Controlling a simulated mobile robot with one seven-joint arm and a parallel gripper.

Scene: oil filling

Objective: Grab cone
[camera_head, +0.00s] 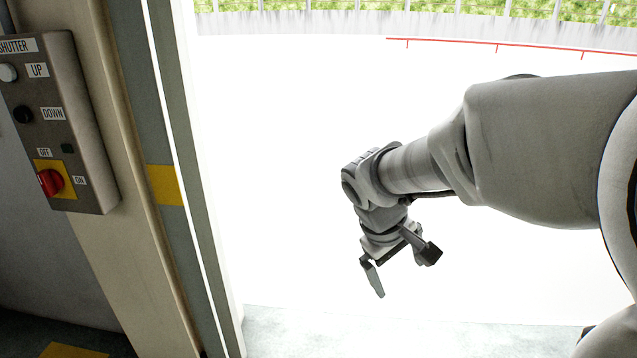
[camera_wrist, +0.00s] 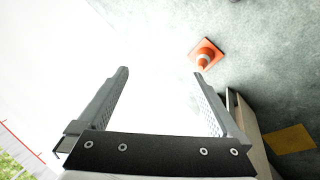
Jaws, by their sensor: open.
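An orange traffic cone (camera_wrist: 206,54) with a white band stands on the grey floor in the wrist view, at the upper right, beyond the right fingertip. The cone does not show in the head view. My gripper (camera_head: 401,270) is open and empty in the head view, pointing down in front of the bright doorway. Its two fingers are spread wide in the wrist view (camera_wrist: 160,75). The gripper is apart from the cone, with a clear gap between them.
A shutter control box (camera_head: 60,125) with buttons and a red switch hangs at the left. The door frame (camera_head: 165,200) stands beside the opening. A yellow floor marking (camera_wrist: 290,139) lies at the right in the wrist view. Bright open ground and a distant fence lie outside.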

